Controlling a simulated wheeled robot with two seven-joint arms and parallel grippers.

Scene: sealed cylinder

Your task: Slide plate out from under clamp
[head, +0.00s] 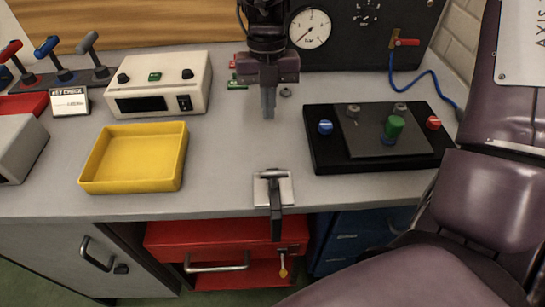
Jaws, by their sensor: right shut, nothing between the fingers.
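A thin dark grey plate (365,140) lies on a black base (320,162) at the right of the bench. I cannot tell which part is the clamp over the plate. A small metal fixture with a black lever (275,195) sits at the bench's front edge. My right gripper (268,108) hangs fingers down over the middle of the bench, left of the black base, shut and empty. My left gripper is not in view.
A gauge (310,28) is at the back. A blue knob (325,127) and red knob (433,123) flank the plate. The bench between tray and base is mostly clear.

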